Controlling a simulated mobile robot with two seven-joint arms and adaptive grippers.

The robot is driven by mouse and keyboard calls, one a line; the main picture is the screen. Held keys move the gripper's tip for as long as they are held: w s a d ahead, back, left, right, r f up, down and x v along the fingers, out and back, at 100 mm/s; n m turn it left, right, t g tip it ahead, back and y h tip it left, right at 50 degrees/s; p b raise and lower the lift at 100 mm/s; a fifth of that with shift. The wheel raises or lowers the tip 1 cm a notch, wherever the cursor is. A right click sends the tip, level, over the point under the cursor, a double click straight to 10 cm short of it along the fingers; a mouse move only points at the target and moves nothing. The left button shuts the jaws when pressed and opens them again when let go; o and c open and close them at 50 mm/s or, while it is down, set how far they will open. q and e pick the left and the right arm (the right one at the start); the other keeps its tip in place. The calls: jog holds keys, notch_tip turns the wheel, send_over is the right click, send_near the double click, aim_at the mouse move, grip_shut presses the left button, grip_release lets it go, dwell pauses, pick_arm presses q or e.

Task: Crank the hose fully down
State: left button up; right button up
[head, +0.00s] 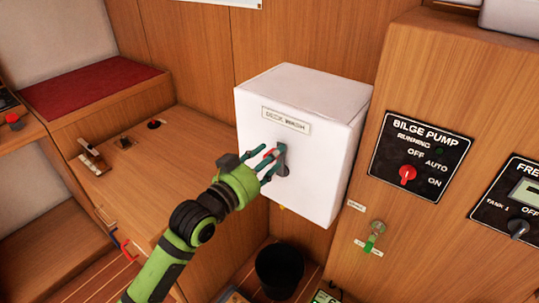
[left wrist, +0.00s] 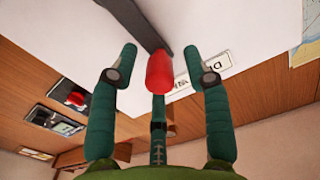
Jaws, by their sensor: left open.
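A white box (head: 325,160) labelled DECK WASH is fixed to the wooden wall. A grey crank (head: 282,163) on its front carries a red knob (head: 270,152). My left gripper (head: 268,162) is at the crank, fingers pointing toward the box. In the left wrist view the red knob (left wrist: 160,72) lies between the spread green fingers of the gripper (left wrist: 159,58), with gaps at both sides. The dark crank arm (left wrist: 145,28) runs from the knob up to the left. The gripper is open. A small yellow bit (head: 282,207) shows under the box; no length of hose is visible. My right gripper is out of view.
A bilge pump panel (head: 420,155) with a red switch is on the wooden cabinet at right. A green-handled valve (head: 372,238) is below it. A black bin (head: 279,270) stands under the box. A wooden counter (head: 150,170) is at left.

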pick_arm(q)
jog(key=shift+w+d, duration=0.1)
jog(key=shift+w, duration=0.05)
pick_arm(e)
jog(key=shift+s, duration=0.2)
pick_arm(q)
grip_shut()
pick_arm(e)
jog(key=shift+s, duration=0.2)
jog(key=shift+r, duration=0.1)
